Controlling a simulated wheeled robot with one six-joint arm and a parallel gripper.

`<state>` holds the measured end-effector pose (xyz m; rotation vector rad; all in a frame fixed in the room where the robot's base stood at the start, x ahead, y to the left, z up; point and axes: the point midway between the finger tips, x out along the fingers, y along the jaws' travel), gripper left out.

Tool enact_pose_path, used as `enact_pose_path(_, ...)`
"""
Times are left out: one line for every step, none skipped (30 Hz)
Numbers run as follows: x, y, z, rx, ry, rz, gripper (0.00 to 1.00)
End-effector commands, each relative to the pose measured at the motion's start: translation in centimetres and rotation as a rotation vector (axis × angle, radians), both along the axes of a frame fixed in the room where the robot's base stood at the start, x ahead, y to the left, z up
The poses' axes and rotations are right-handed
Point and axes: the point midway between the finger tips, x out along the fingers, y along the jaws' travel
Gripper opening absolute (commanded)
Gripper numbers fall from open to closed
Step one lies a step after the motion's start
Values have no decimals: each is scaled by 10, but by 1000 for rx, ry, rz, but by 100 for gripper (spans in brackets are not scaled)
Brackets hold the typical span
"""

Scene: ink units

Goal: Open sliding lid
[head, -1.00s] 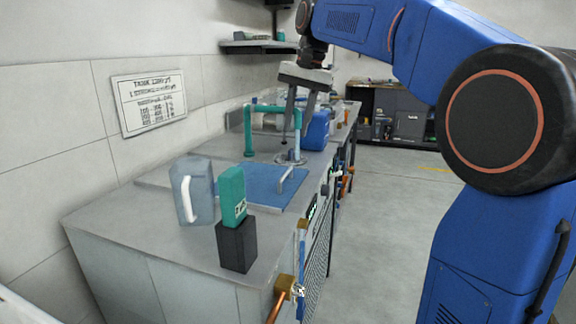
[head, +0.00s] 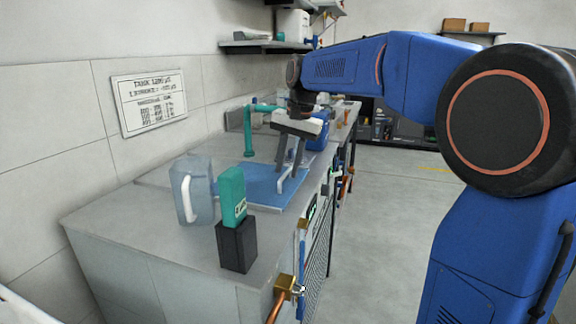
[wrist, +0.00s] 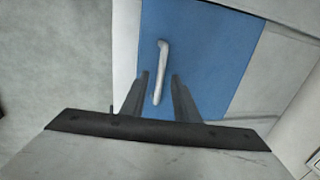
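The blue sliding lid (head: 262,186) lies flat in the grey counter top. It carries a pale bar handle (head: 287,181) near its right side. In the wrist view the lid (wrist: 210,60) fills the middle, and the handle (wrist: 160,70) runs lengthwise, its lower end between my fingers. My gripper (head: 288,174) is over the right part of the lid, pointing down. In the wrist view its two fingers (wrist: 159,82) are apart, one on each side of the handle, with gaps showing. Whether the fingertips are level with the handle is hard to tell.
A translucent jug (head: 193,190) with a white handle stands left of the lid. A teal container (head: 232,197) sits on a black block (head: 237,245) at the front. A teal pipe (head: 249,132) rises behind the lid. A copper pipe with a valve (head: 284,290) juts from the counter front.

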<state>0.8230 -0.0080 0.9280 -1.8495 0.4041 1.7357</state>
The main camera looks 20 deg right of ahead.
Motion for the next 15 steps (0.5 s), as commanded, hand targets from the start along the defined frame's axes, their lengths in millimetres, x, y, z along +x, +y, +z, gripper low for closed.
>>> enact_pose_path(0,0,0,0,0,0,28)
enact_pose_path(0,0,0,0,0,0,28)
enact_pose_path(0,0,0,0,0,0,28)
enact_pose_path(0,0,0,0,0,0,28)
enact_pose_path(0,0,0,0,0,0,28)
enact_pose_path(0,0,0,0,0,0,18)
enact_pose_path(0,0,0,0,0,0,11)
enact_pose_path(0,0,0,0,0,0,4)
enact_pose_path(0,0,0,0,0,0,0)
enact_pose_path(0,0,0,0,0,0,0)
enact_pose_path(0,0,0,0,0,0,0)
enact_pose_path(0,0,0,0,0,0,0)
enact_pose_path(0,0,0,0,0,0,0)
enact_pose_path(0,0,0,0,0,0,0)
enact_pose_path(1,1,0,0,0,0,0)
